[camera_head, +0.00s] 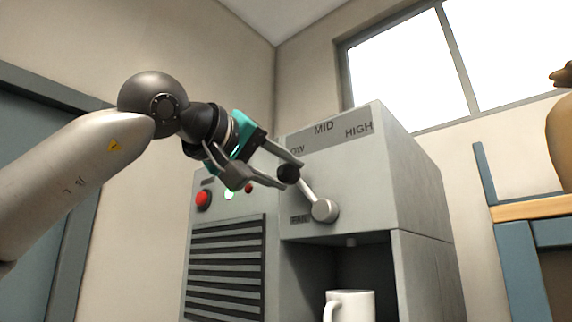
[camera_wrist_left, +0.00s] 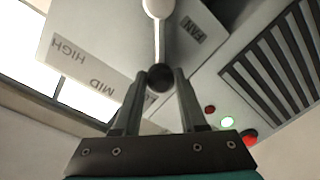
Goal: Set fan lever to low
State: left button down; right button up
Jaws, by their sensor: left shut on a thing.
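The fan lever is a light rod with a black ball knob (camera_head: 288,173) and a round grey pivot (camera_head: 324,210) on the front of a grey machine (camera_head: 345,170). The lever tilts up and left from the pivot, toward the LOW label, which is partly hidden. MID and HIGH labels lie further right. My left gripper (camera_head: 291,174) is shut on the knob. In the left wrist view the knob (camera_wrist_left: 160,77) sits between the fingertips (camera_wrist_left: 160,85), and the FAN label shows beside the pivot. My right gripper is not in view.
A red button (camera_head: 203,199) and a green light (camera_head: 228,195) are left of the lever above a dark vent grille (camera_head: 225,265). A white mug (camera_head: 350,305) stands in the opening below. A blue frame with a wooden top (camera_head: 535,208) is at the right.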

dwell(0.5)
pick_arm(q)
jog(key=shift+c, duration=2.2)
grip_release()
jog(key=shift+a, duration=0.1)
jog(key=b+v, duration=0.3)
jog(key=v, duration=1.2)
jog(key=shift+a+f, duration=0.1)
jog(key=shift+f, duration=0.05)
